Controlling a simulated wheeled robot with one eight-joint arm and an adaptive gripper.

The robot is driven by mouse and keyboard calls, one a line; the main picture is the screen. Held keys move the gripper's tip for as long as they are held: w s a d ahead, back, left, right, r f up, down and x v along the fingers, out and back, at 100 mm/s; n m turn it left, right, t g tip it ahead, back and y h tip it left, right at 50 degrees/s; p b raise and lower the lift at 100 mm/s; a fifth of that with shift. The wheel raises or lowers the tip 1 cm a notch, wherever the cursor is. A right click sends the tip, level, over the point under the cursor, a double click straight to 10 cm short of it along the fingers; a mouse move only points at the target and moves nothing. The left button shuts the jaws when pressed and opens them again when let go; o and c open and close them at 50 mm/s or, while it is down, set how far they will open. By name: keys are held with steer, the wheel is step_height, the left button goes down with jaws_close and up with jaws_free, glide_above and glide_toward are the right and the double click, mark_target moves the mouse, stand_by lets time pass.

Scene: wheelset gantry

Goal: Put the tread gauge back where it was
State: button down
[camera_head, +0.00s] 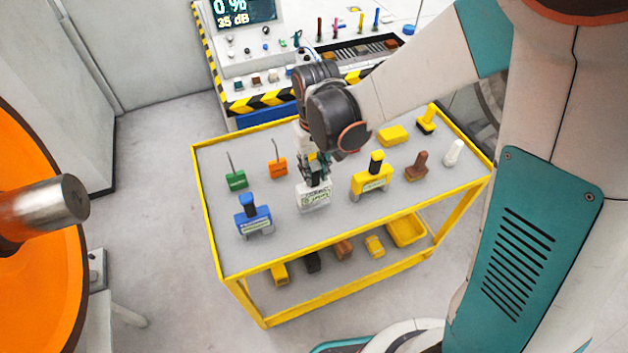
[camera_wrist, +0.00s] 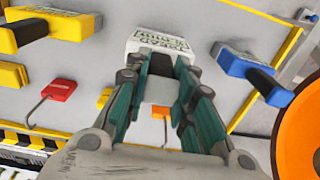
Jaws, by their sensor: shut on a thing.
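The white tread gauge (camera_head: 314,197) with printed lettering is over the grey top of the yellow-framed cart, between the blue gauge and the yellow gauge. My gripper (camera_head: 315,170) is above it, shut on its upper part. In the wrist view my gripper's fingers (camera_wrist: 160,85) close around the tread gauge (camera_wrist: 160,42), whose labelled white body shows beyond the fingertips. It looks upright in the head view. I cannot tell whether its underside touches the cart top.
On the cart top (camera_head: 290,240), a blue gauge (camera_head: 253,217) stands left and a yellow gauge (camera_head: 372,178) right. Green (camera_head: 236,180) and orange (camera_head: 277,167) hooked blocks stand behind. A brown stamp-like piece (camera_head: 417,166) and white piece (camera_head: 454,152) are farther right. An orange wheel (camera_head: 40,260) is left.

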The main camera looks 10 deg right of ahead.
mark_target(314, 179)
step_height(314, 179, down, 4)
steer(key=shift+r+b, duration=0.1)
steer(key=shift+b, duration=1.05)
steer(key=c, duration=1.8)
jaws_free()
steer(key=o, duration=0.4)
steer(key=shift+o, duration=0.2)
step_height(314, 179, up, 12)
steer(key=p, duration=0.8)
steer(key=shift+d, duration=0.1)
